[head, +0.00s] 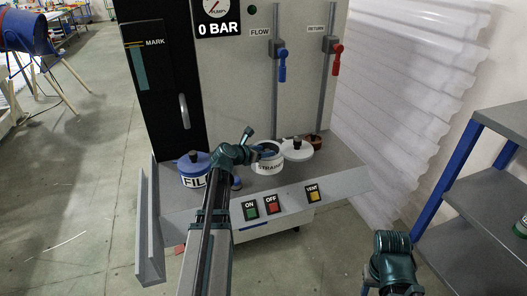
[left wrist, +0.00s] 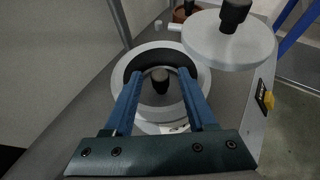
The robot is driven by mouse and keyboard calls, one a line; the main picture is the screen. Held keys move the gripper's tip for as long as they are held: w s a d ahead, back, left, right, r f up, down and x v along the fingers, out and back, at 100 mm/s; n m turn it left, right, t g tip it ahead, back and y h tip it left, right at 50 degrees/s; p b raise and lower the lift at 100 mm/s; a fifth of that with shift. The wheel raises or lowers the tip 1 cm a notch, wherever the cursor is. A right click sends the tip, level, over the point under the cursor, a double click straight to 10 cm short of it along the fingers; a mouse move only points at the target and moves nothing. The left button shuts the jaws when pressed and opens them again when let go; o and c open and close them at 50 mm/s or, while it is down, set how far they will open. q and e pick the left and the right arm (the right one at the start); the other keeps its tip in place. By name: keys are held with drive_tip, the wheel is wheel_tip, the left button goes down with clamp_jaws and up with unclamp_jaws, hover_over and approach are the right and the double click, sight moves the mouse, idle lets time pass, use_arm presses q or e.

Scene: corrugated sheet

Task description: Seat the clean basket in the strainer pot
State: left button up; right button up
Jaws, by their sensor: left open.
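The white strainer pot (head: 268,167) stands on the machine's shelf, its lid off; it fills the middle of the left wrist view (left wrist: 200,82). Inside it is a grey round piece with an upright black knob (left wrist: 161,82), perhaps the basket; how deep it sits I cannot tell. My left gripper (left wrist: 160,76) is open, its blue fingers on either side of the knob with gaps visible. In the head view the left gripper (head: 262,153) is over the pot. My right arm shows at the lower right, but its fingers cannot be made out.
A white lid (head: 298,153) with a black knob lies right of the pot. A brown round item (head: 315,141) is behind it. A blue FILL vessel (head: 190,176) stands left. Buttons line the front edge; blue (head: 282,65) and red (head: 337,60) valve handles are above.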

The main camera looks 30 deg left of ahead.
use_arm(q)
drive_tip(key=p+v, duration=0.4)
drive_tip(key=v, duration=0.8)
drive_tip(key=shift+p, duration=0.35)
drive_tip(key=shift+w, duration=0.1)
drive_tip(key=s+d+f+m+g+h, duration=0.15)
drive_tip(key=d+f+m+g, duration=0.25)
drive_tip(key=d+m, duration=0.7)
drive_tip(key=s+d+f+m+g+h, duration=0.15)
drive_tip(key=d+f+m+g, duration=0.5)
drive_tip(key=d, duration=0.85)
drive_tip(key=s+d+f+m+g+y, duration=0.1)
drive_tip(key=s+d+m+y, duration=0.5)
drive_tip(key=s+d+m, duration=0.6)
drive_tip(key=s+m+g, duration=0.1)
drive_tip(key=m, duration=0.8)
drive_tip(key=shift+s+d+f+g, duration=0.3)
drive_tip(key=shift+d+f+g, duration=0.05)
drive_tip(key=shift+d+f, duration=0.05)
